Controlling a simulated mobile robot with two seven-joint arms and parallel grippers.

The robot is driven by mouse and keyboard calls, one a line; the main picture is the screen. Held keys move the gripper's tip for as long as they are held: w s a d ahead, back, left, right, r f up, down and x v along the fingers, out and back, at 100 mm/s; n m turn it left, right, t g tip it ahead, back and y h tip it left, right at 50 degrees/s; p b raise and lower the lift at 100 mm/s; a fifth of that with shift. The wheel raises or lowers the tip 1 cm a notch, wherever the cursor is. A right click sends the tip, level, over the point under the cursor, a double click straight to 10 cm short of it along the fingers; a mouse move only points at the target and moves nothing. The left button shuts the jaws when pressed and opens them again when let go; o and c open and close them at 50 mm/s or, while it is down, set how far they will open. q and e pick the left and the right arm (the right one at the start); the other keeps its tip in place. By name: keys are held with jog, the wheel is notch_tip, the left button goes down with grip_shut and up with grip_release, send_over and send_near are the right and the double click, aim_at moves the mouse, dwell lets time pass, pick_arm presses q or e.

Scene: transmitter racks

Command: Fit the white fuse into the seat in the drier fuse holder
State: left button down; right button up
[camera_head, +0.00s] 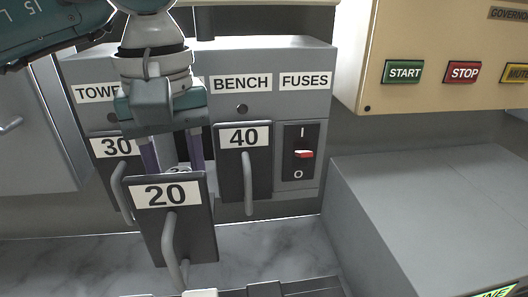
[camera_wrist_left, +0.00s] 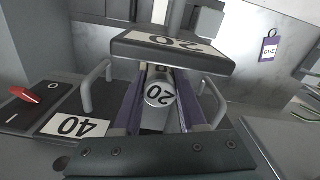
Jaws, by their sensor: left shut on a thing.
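My left gripper (camera_head: 172,158) comes down in front of the grey fuse panel with its purple fingers pointing downward. It is shut on the white fuse (camera_wrist_left: 159,92), a pale cylinder marked 20, which shows between the fingers in the left wrist view. In the head view only a small piece of the fuse (camera_head: 178,170) shows above the dark holder marked 20 (camera_head: 190,226). That holder, with a grey handle, stands forward of the panel below the fingers. In the wrist view its plate (camera_wrist_left: 140,42) lies just beyond them. The seat is hidden, and so is any drier label.
Holders marked 30 (camera_head: 122,172) and 40 (camera_head: 232,180) sit in the panel (camera_head: 270,62) on either side. A switch with a red lever (camera_head: 304,154) is to the right. A grey box (camera_head: 430,200) and a beige START/STOP panel (camera_head: 430,35) stand farther right.

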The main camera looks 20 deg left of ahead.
pick_arm(q)
jog(key=shift+r, duration=0.1)
jog(key=shift+c, duration=2.3)
grip_release()
jog(key=shift+r, duration=0.1)
notch_tip(320, 180, up, 7)
jog(key=shift+r+b, duration=0.2)
jog(key=shift+b, duration=0.2)
